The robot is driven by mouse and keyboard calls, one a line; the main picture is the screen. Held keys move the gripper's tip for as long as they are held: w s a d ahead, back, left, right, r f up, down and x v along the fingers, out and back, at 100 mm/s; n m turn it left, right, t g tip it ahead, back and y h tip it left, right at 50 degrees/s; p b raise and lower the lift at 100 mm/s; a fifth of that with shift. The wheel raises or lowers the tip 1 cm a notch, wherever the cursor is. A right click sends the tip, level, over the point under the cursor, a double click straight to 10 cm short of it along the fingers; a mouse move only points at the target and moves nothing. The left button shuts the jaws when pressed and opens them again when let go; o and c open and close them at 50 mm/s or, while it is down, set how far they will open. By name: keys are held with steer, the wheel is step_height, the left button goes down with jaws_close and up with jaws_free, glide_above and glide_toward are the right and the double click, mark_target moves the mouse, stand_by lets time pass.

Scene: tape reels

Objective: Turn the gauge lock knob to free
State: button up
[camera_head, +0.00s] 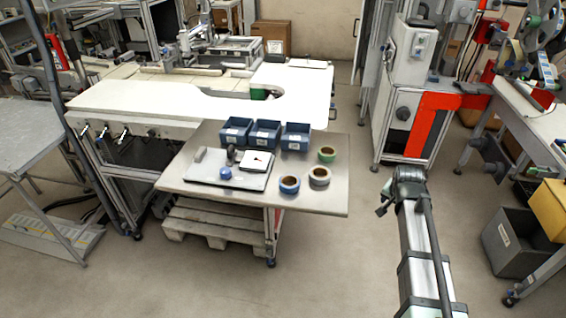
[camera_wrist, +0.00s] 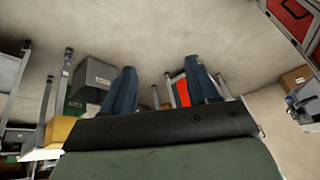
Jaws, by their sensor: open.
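A gauge fixture with a pale, dark-edged base plate (camera_head: 200,172) lies on the left part of a metal-topped table. A small blue knob (camera_head: 226,173) sits at its front edge; it looks like the lock knob, but its setting is too small to read. Behind it stand a dark upright post (camera_head: 231,155) and a white square piece (camera_head: 256,161). My gripper (camera_head: 383,205) is off the table's right side, well away from the fixture. In the wrist view my gripper (camera_wrist: 162,82) has its two blue fingers wide apart with nothing between them. The fixture is not in the wrist view.
Three blue bins (camera_head: 265,132) line the table's back edge. A green tape reel (camera_head: 327,154), a grey reel (camera_head: 319,176) and a blue reel (camera_head: 289,185) lie right of the fixture. The table's front right corner (camera_head: 330,203) is bare. A grey bin (camera_head: 512,243) stands at right.

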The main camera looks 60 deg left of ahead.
steer(key=s+a+r+t+y, duration=0.1)
steer(key=s+a+r, duration=0.1)
steer(key=a+r, duration=0.45)
steer(key=s+a+r+y, duration=0.1)
steer(key=s+a+r, duration=0.2)
steer(key=a+r, duration=0.4)
step_height(320, 180, up, 16)
steer(key=n+g+h, duration=0.1)
steer(key=n+h, duration=0.1)
steer(key=n, duration=0.1)
glide_above(225, 170)
steer(key=s+d, duration=0.3)
steer(key=s, duration=0.2)
steer(key=shift+g, duration=0.3)
steer(key=x, duration=1.3)
steer(key=shift+w+f, duration=0.3)
steer(key=c, duration=1)
